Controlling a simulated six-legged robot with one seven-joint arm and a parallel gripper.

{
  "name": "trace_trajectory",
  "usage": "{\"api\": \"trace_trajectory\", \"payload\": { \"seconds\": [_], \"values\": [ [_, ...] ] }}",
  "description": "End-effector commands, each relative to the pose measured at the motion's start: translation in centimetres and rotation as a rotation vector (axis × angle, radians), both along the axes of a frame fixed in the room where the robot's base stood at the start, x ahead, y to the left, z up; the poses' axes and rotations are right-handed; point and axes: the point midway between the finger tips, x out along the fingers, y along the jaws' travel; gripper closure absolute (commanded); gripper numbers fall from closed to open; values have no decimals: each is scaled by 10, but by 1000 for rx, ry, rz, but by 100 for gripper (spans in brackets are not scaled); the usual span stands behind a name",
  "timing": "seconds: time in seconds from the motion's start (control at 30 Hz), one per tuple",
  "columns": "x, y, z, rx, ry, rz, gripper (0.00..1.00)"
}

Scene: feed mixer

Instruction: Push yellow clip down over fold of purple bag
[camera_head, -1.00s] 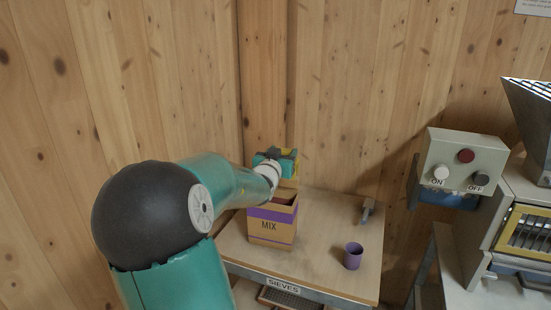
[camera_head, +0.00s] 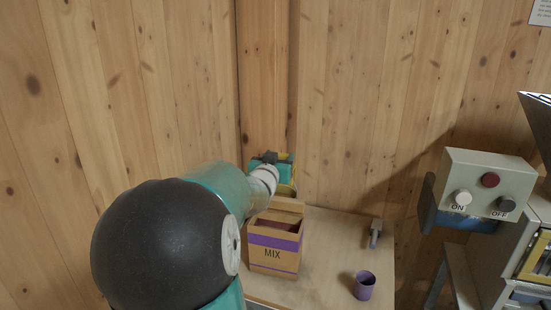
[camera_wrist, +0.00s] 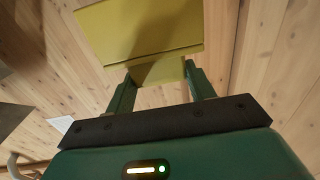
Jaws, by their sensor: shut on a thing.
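The bag (camera_head: 272,255), a tan box-like pack marked MIX with a purple band, stands upright on the table. Its top looks open, with dark reddish contents and a tan flap at the back. My gripper (camera_wrist: 160,78) is shut on the yellow clip (camera_wrist: 140,30), a flat broad plate in the wrist view. In the head view a small yellow part of the clip (camera_head: 286,190) shows just above and behind the bag's back flap. My arm hides part of this area, and I cannot tell whether the clip touches the bag. The bag is not recognisable in the wrist view.
A purple cup (camera_head: 364,287) stands on the table (camera_head: 330,245) right of the bag, with a grey metal fitting (camera_head: 375,233) behind it. An ON/OFF control box (camera_head: 485,185) and machine are at the right. A wooden wall rises close behind my gripper.

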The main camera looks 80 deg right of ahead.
Motion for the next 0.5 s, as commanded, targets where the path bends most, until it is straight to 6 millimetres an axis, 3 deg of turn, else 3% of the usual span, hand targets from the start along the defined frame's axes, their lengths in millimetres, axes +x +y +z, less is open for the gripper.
{"api": "trace_trajectory", "payload": {
  "seconds": [0.5],
  "values": [
    [-2, 1, -15, 1, 1, -2, 68]
  ]
}}
